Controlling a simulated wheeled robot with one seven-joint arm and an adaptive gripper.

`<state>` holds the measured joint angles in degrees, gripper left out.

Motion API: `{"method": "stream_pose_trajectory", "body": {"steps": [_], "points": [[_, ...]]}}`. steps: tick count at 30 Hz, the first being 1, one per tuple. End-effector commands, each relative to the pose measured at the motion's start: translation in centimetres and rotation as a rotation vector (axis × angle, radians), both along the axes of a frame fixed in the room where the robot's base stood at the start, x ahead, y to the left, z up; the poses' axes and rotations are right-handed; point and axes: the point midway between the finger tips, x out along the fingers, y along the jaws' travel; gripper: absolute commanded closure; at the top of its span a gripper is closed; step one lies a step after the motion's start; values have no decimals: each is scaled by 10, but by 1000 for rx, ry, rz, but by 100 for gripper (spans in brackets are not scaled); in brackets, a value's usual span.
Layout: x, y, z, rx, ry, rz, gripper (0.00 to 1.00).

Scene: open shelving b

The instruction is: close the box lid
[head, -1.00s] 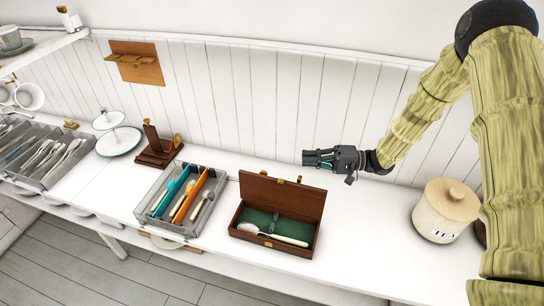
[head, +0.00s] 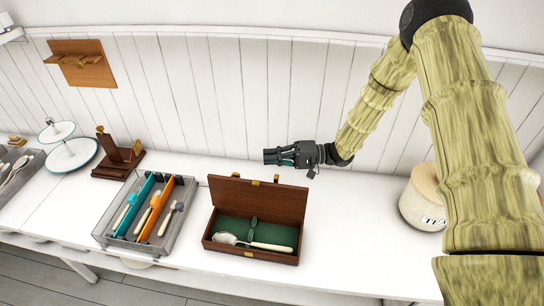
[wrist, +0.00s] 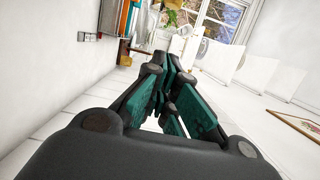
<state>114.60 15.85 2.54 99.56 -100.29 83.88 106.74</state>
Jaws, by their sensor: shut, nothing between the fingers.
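A dark brown wooden box (head: 248,256) sits on the white counter in the head view. Its lid (head: 258,197) is open and stands up at the back, hinged along the rear edge. A spoon with a pale handle (head: 270,246) lies inside on green lining. My gripper (head: 268,157) is behind and above the lid's top edge, apart from it, with its fingers pointing left. It is shut and empty. In the wrist view its green-padded fingers (wrist: 170,70) come together ahead; I cannot make out the box clearly there.
A grey cutlery tray (head: 148,215) stands left of the box. A wooden stand (head: 117,160) and a tiered plate stand (head: 68,150) are further left. A tea canister (head: 421,199) is at the right, partly behind my arm. The panelled wall is close behind my gripper.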

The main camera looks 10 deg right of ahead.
Motion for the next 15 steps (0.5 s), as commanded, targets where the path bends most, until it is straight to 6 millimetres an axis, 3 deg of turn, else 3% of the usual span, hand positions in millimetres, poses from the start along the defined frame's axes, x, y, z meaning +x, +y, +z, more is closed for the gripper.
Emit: {"method": "stream_pose_trajectory", "body": {"steps": [13, 15], "points": [[6, 74, 4, 1, 1, 0, 100], [-5, 74, 5, 1, 2, -2, 100]]}}
